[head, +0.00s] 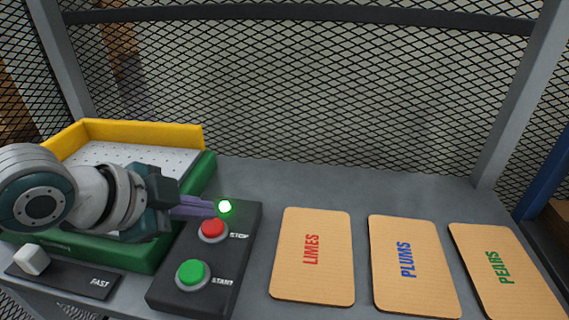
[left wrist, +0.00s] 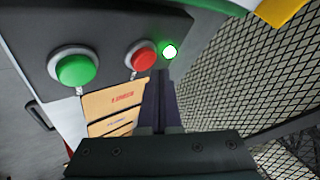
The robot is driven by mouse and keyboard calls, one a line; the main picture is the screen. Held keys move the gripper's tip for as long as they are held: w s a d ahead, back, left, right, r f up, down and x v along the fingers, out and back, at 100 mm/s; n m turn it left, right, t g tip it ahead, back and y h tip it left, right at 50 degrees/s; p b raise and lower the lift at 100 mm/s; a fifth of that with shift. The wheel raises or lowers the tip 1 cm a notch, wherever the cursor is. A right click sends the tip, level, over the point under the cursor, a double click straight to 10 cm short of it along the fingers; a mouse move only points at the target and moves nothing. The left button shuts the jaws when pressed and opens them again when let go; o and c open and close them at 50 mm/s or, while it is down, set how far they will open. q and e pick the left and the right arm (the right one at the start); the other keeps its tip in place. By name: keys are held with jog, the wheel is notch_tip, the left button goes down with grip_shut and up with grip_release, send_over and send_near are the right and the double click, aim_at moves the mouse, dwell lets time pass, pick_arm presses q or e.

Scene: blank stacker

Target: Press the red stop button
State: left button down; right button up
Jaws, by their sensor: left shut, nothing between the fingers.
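The red stop button (head: 213,229) sits on a dark control box (head: 241,240), beside the label STOP. It also shows in the left wrist view (left wrist: 142,57). A green start button (head: 192,274) is nearer the front of the box, and a lamp (head: 225,206) glows green behind the red button. My left gripper (head: 213,208) is shut and empty, its purple-grey fingers pointing right, close to the red button and the lamp. In the left wrist view its fingertips (left wrist: 161,73) show just beside the red button. I cannot tell whether they touch it. My right gripper is not in view.
Cardboard pads marked LIMES (head: 312,280), PLUMS (head: 411,285) and PEARS (head: 508,290) lie to the right. A green machine with a yellow rim (head: 140,131) stands at the left, behind my arm. A grey knob (head: 31,260) sits front left. Wire mesh (head: 330,100) closes the back.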

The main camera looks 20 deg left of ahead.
aim_at(205, 230)
pick_arm(q)
jog(key=shift+f, duration=0.1)
dwell(0.4)
jog(key=shift+f, duration=0.35)
jog(key=shift+f+b, duration=0.45)
jog(key=shift+f, duration=0.05)
dwell(0.6)
jog(key=shift+r, duration=0.1)
jog(key=shift+r+p, duration=0.85)
jog(key=shift+p, duration=0.25)
notch_tip(205, 230, up, 5)
jog(key=p, duration=0.5)
jog(key=shift+p, duration=0.35)
